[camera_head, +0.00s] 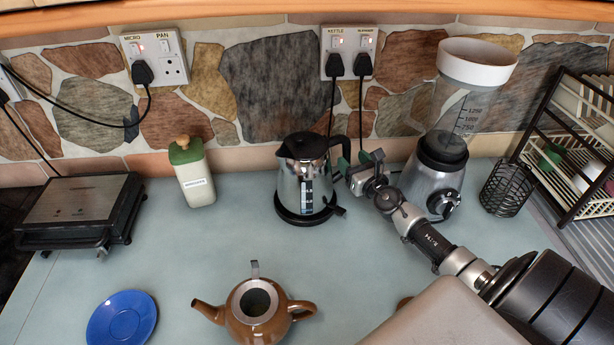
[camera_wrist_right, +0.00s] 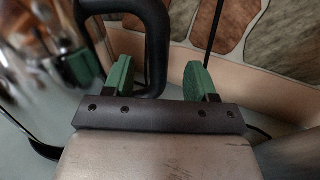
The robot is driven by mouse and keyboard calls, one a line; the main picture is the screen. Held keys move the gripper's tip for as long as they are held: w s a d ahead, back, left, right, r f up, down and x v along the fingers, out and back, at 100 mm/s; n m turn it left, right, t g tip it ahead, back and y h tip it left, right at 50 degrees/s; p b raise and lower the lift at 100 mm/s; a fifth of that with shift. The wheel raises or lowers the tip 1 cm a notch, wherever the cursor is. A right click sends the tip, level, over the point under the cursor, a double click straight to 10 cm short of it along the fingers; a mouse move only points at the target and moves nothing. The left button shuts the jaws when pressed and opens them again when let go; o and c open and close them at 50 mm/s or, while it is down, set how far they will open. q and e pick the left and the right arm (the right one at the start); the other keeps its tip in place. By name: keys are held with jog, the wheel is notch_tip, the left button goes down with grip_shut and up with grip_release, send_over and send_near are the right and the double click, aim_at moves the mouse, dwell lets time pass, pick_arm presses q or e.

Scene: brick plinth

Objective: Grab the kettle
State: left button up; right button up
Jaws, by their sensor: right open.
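The kettle (camera_head: 306,182) is shiny silver with a black lid and black base. It stands upright on the counter by the wall. Its black handle (camera_head: 341,147) faces right. My right gripper (camera_head: 357,163) is open at the right side of the kettle, close to the handle. In the right wrist view, the upright part of the handle (camera_wrist_right: 157,45) shows between the two green fingers of the gripper (camera_wrist_right: 158,80). The blurred silver kettle body (camera_wrist_right: 45,65) is at the left there. My left gripper is not in view.
A blender (camera_head: 436,170) stands right of the kettle, close behind my right arm. A brown teapot (camera_head: 256,305), blue plate (camera_head: 122,320), cream bottle (camera_head: 193,175) and grill (camera_head: 78,210) are on the counter. A wire holder (camera_head: 508,188) and dish rack (camera_head: 575,150) stand at right.

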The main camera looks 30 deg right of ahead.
aim_at(349, 156)
jog(key=w, duration=0.3)
jog(key=shift+w+d+f, duration=0.15)
jog(key=shift+w, duration=0.2)
jog(key=shift+s, duration=0.15)
jog(key=shift+c, duration=0.9)
grip_shut()
jog(key=shift+w+d+r, duration=0.1)
jog(key=shift+w+r, duration=0.1)
jog(key=shift+r, duration=0.05)
